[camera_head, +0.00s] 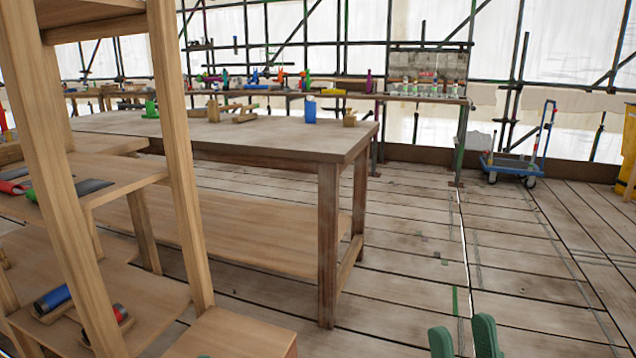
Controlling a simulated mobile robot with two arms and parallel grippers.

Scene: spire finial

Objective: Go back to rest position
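My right gripper (464,342) shows at the bottom edge, right of centre. Its two green fingers stand apart with bare floor between them, so it is open and empty. It is clear of the tables and shelves.
A wooden shelf unit (185,160) stands close at left, holding coloured cylinders. Behind it is a large workbench (300,140) with a blue item (310,112) and wooden pieces on top. A blue trolley (510,165) stands far right. The plank floor (530,250) at right is clear.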

